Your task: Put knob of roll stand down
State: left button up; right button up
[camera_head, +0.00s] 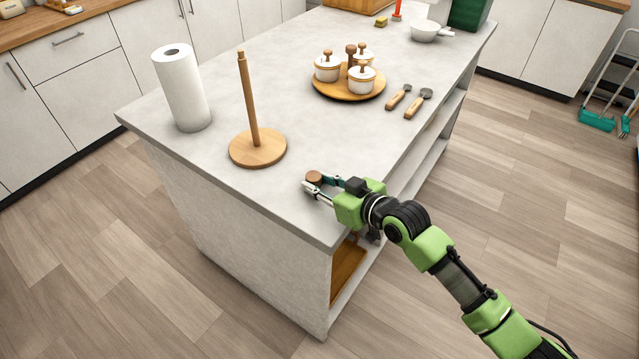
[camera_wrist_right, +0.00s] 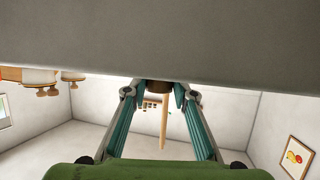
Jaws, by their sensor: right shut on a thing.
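The wooden knob (camera_head: 314,177) is a small brown round piece at the near right edge of the grey countertop (camera_head: 215,205). My right gripper (camera_head: 312,188) is shut on it, with a finger on each side. In the right wrist view, which is upside down, the knob (camera_wrist_right: 158,86) sits between the fingertips (camera_wrist_right: 158,92), against or very close to the countertop (camera_wrist_right: 160,35). The roll stand (camera_head: 258,149), a round wooden base with an upright bare rod, stands to the left, apart from the knob. My left gripper is out of view.
A paper towel roll (camera_head: 182,90) stands upright at the left. A round wooden tray (camera_head: 348,95) with white jars is farther back, and utensils (camera_head: 410,104) lie to its right. The counter between stand and knob is clear.

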jog(key=o, duration=0.8)
jog(key=shift+s+f, duration=0.15)
jog(key=shift+f, duration=0.3)
jog(key=shift+o, duration=1.3)
jog(key=shift+f, duration=0.2)
jog(key=shift+r+p, duration=0.3)
jog(key=shift+r, duration=0.25)
jog(key=shift+s+d, duration=0.15)
jog(key=shift+d, duration=0.1)
jog(key=v, duration=0.7)
jog(key=b+v, duration=0.1)
jog(key=v, duration=0.2)
jog(key=shift+r, duration=0.5)
jog(key=shift+s+d+r, duration=0.3)
jog(key=shift+s, duration=0.15)
